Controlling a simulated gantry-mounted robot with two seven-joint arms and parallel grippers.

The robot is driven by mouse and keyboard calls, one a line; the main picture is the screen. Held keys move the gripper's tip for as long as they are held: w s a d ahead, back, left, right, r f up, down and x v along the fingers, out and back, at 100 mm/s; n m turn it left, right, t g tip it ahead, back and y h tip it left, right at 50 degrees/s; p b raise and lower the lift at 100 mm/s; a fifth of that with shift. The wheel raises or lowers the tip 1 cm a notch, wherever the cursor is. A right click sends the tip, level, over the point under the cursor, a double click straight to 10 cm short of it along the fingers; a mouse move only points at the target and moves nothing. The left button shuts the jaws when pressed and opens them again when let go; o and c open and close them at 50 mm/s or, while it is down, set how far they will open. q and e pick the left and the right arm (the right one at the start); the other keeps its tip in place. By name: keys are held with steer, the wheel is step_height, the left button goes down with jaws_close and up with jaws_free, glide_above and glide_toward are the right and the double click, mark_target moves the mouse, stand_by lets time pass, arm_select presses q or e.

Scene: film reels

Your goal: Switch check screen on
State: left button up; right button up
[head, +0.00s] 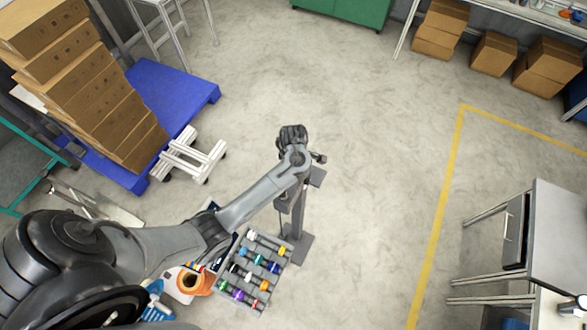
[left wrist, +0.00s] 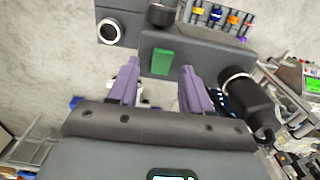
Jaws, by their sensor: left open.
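In the left wrist view a green rectangular switch (left wrist: 161,62) sits on a dark grey housing (left wrist: 210,50). I take the housing for the check screen unit; no lit display face shows on it. My left gripper (left wrist: 159,67) is open, its two purple fingers apart on either side of the green switch. Whether the fingertips touch the housing I cannot tell. In the head view my left arm reaches over a grey stand (head: 298,245), and hides most of the unit and the fingertips. My right gripper is in neither view.
A grey rack (head: 276,282) of several coloured pieces stands just left of the stand's base. A blue pallet (head: 183,92) with stacked boxes (head: 75,80) is at the upper left. The floor right of the stand is clear up to a yellow line (head: 437,225).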

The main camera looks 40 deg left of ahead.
arm_select(q)
jaws_close()
stand_by(0.3)
steer(key=shift+w+d+r+y, duration=0.1)
steer(key=shift+w+d+y, duration=0.05)
steer(key=shift+y, duration=0.45)
steer(key=shift+d+g+y, duration=0.35)
steer(key=shift+g+y, duration=0.15)
steer(key=shift+y, duration=0.5)
jaws_free()
